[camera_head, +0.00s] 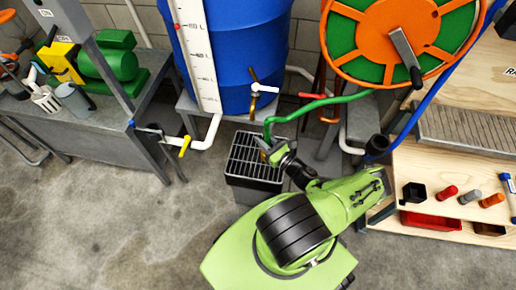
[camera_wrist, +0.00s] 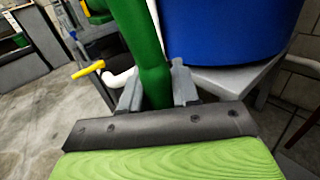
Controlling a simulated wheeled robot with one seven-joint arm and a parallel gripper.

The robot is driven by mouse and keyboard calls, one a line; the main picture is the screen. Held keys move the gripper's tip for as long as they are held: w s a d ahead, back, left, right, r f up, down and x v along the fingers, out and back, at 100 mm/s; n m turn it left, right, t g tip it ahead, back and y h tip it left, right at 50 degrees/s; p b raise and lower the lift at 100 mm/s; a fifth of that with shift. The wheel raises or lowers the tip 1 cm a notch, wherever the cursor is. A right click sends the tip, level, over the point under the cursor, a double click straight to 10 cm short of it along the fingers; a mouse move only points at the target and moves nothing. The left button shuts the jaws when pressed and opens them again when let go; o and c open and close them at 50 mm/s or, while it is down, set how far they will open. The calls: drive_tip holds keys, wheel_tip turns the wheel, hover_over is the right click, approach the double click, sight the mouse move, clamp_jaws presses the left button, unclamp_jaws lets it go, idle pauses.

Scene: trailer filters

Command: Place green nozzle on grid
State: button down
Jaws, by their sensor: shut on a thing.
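The green nozzle (camera_wrist: 152,85) is a thick green tube end between my fingers in the wrist view. My gripper (camera_wrist: 156,92) is shut on it. In the head view my gripper (camera_head: 270,148) is at the right part of the grid, where the green hose (camera_head: 300,112) curves down to it. The grid (camera_head: 248,158) is a dark grate on top of a grey bin. My arm and gripper cover part of the grid. The nozzle's tip is hidden, so I cannot tell whether it touches the grid.
A blue barrel (camera_head: 240,55) with a white level scale stands behind the grid. A white pipe with a yellow valve (camera_head: 185,146) is left of it. An orange and green hose reel (camera_head: 390,30) is up right. A wooden bench (camera_head: 440,168) stands right. The floor at left is clear.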

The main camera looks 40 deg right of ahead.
wheel_tip(320, 180, down, 5)
drive_tip(key=shift+w+b, duration=0.1)
drive_tip(key=shift+b, duration=0.9)
drive_tip(key=shift+r, duration=0.1)
drive_tip(key=c, duration=1.3)
unclamp_jaws()
drive_tip(key=o, duration=0.5)
drive_tip(key=shift+c, duration=0.2)
